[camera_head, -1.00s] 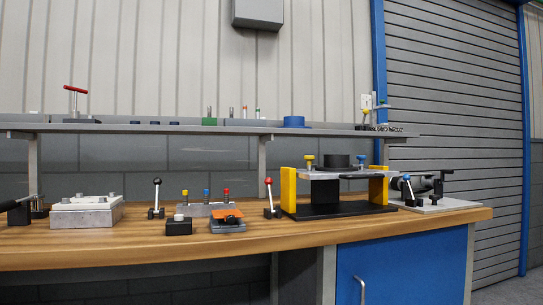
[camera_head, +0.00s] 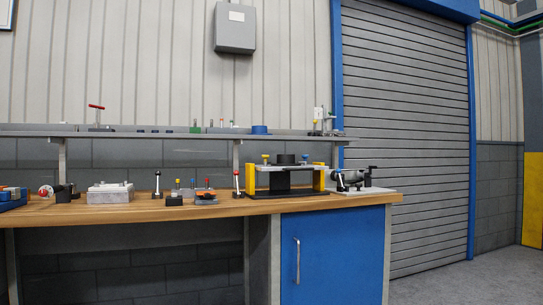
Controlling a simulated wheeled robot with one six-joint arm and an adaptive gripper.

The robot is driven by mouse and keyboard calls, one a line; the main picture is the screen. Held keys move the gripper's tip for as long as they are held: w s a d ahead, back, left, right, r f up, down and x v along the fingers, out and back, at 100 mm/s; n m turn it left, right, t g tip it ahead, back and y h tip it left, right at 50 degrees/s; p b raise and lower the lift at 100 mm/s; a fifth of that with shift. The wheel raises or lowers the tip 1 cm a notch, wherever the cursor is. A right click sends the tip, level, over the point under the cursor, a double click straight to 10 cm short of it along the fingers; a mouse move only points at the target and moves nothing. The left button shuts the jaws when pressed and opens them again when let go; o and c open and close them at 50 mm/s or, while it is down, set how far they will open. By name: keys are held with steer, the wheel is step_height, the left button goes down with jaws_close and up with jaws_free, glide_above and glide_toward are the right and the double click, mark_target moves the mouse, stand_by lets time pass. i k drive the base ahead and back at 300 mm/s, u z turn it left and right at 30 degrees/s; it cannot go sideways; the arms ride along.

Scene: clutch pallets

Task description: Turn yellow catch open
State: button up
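A fixture with yellow side posts (camera_head: 250,180) stands on a black base (camera_head: 290,191) near the right end of the bench. A small yellow knob (camera_head: 265,159) stands on its left top, with a blue knob (camera_head: 306,159) at the right and a black round part between them. Another small yellow-topped piece (camera_head: 178,182) stands in a row with blue and red ones further left. I cannot tell which one is the catch, or how either is turned. My gripper is not in view.
The wooden bench (camera_head: 215,208) has a blue cabinet (camera_head: 340,255) below. A grey shelf (camera_head: 200,134) runs above it with small parts. A black clamp device (camera_head: 355,178) stands right. Floor (camera_head: 450,275) is open at right.

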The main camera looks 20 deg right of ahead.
mark_target(265, 157)
steer(key=u, duration=0.95)
steer(key=i, duration=0.85)
steer(key=z, duration=0.5)
steer(key=i, duration=0.5)
steer(key=z, duration=0.55)
